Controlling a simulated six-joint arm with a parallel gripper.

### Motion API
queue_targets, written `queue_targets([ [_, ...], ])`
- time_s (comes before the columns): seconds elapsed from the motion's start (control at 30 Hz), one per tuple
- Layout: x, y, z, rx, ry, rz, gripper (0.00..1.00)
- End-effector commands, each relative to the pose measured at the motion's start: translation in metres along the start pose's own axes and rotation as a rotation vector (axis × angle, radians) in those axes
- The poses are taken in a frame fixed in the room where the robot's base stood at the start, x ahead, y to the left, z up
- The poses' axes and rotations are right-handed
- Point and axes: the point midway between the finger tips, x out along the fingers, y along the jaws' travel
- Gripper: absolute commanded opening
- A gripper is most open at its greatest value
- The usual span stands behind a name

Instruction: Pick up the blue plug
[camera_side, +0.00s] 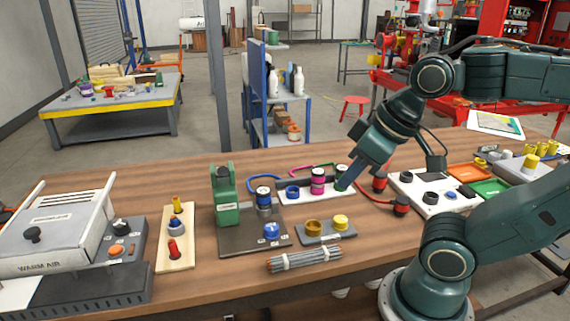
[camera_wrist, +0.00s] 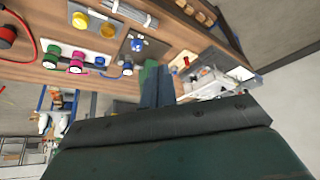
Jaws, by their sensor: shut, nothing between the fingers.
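My gripper (camera_side: 345,184) points down and left, its tips by the right end of a white strip (camera_side: 330,194). It is shut and empty; its fingers also show in the wrist view (camera_wrist: 155,74). A blue ring-shaped piece (camera_side: 292,191), which may be the blue plug, sits at the strip's left end, apart from my gripper, beside a magenta-and-dark cylinder (camera_side: 318,182). A blue cable (camera_side: 262,181) runs behind that end. A blue knob-like piece (camera_side: 271,230) with white marks is on a dark plate (camera_side: 236,243); it also shows in the wrist view (camera_wrist: 137,45).
A green upright fixture (camera_side: 224,195) and a dark-and-blue cylinder (camera_side: 263,198) stand on the dark plate. A grey tray (camera_side: 325,236) holds brass and yellow pieces, with bundled rods (camera_side: 304,260) in front. Red-ended leads (camera_side: 400,205) lie right of my gripper.

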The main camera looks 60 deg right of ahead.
Motion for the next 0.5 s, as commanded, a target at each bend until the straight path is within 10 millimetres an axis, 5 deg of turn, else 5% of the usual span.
queue_targets([
  [0.27, 0.0, 0.0, 0.0, 0.0, 0.0, 0.0, 0.0],
  [0.5, 0.0, 0.0, 0.0, 0.0, 0.0, 0.0, 0.45],
])
